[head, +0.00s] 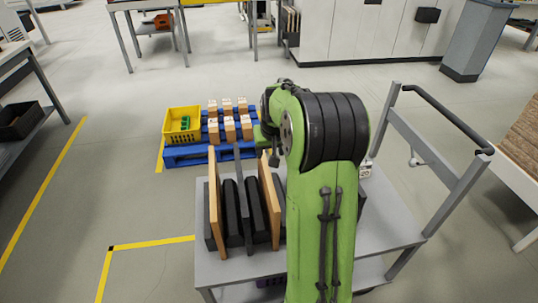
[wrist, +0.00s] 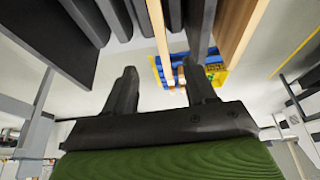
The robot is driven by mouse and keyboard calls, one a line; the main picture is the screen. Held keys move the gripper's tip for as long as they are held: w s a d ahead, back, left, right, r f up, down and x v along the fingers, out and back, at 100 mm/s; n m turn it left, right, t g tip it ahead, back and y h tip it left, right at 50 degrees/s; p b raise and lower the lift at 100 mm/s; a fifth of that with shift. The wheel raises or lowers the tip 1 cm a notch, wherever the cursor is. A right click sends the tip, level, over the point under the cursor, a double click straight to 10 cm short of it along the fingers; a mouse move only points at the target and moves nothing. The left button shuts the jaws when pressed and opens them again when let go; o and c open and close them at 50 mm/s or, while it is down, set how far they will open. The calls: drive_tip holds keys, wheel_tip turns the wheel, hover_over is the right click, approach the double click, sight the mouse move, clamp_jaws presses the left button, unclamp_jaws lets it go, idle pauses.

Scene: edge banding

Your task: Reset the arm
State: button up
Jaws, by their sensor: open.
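My gripper (wrist: 160,80) shows in the wrist view with its two dark fingers apart and nothing between them. In the head view my green arm (head: 325,210) rises over the cart, and I cannot make out the fingers there. A grey cart (head: 385,235) stands beneath and around the arm. Upright wooden panels (head: 268,200) and dark panels (head: 231,210) stand in a row on its left part. In the wrist view the dark panels (wrist: 200,22) and a wooden panel (wrist: 240,30) hang along the top, beyond the fingertips. My arm hides the middle of the cart.
A blue pallet (head: 183,153) beyond the cart bears a yellow crate (head: 180,137) and several small cardboard boxes (head: 229,127). The cart's handle rail (head: 450,118) rises at right. A table (head: 38,75) stands at left. Floor between is clear, with yellow lines (head: 150,245).

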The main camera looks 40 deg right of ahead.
drive_tip(key=s+a+r+n+p, duration=0.3)
drive_tip(key=s+a+r+p, duration=0.35)
drive_tip(key=a+r, duration=0.85)
drive_tip(key=s+a+r+n+y+p, duration=0.1)
drive_tip(key=s+a, duration=0.4)
drive_tip(key=s, duration=0.3)
drive_tip(key=s+a+r+n+t+y+p, duration=0.1)
drive_tip(key=s+a, duration=0.4)
drive_tip(key=s, duration=0.4)
drive_tip(key=shift+s+r+n+t+p, duration=0.15)
drive_tip(key=shift+r+n+t+p, duration=0.15)
drive_tip(key=shift+n+p, duration=0.1)
